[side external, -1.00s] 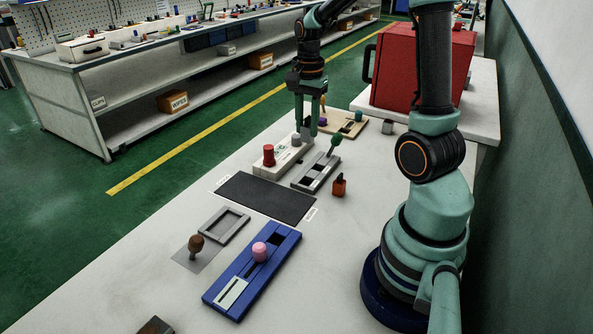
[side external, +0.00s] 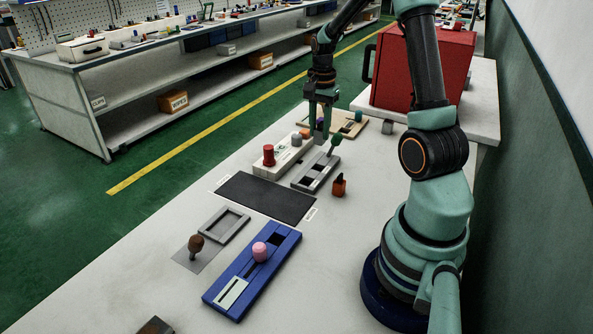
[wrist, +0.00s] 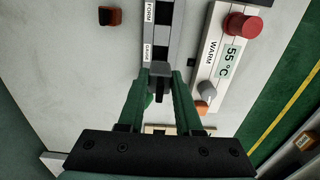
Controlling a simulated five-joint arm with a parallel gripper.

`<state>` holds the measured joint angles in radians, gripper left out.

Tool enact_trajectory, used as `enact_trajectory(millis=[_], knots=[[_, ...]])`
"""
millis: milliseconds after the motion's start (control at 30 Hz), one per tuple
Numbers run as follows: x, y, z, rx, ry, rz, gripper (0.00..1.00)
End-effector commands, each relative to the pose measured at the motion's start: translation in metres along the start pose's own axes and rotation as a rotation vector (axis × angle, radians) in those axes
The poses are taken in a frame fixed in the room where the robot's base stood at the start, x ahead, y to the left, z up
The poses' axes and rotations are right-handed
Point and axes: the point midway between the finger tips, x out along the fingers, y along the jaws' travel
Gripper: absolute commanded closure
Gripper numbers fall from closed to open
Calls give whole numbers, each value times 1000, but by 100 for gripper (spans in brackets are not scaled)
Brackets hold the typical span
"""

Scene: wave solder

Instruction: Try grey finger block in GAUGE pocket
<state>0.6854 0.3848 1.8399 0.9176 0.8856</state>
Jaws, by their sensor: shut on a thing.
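My gripper (side external: 320,138) is shut on the grey finger block, which shows dark between the fingertips in the wrist view (wrist: 160,84). It hangs above the far end of the grey pocket fixture (side external: 305,184). The fixture also shows in the wrist view (wrist: 174,30), with labels FORM and GAUGE along its left side. The block is at the fixture's near end in that view, close to the GAUGE label. I cannot tell whether it touches the fixture. A green knob (side external: 335,141) stands at the fixture's far end, close to my gripper.
A wooden tray (side external: 351,130) lies behind. An orange-brown block (side external: 339,186) sits to the right. The dark mat (side external: 265,198) in front is bare.

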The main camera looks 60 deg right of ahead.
Motion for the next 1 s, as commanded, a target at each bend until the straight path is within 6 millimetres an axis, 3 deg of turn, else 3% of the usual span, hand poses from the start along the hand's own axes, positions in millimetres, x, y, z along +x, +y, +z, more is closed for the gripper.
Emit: enact_trajectory(millis=[467, 1000], knots=[[6, 0, 0, 0, 0, 0, 100], [53, 0, 0, 0, -1, 1, 100]])
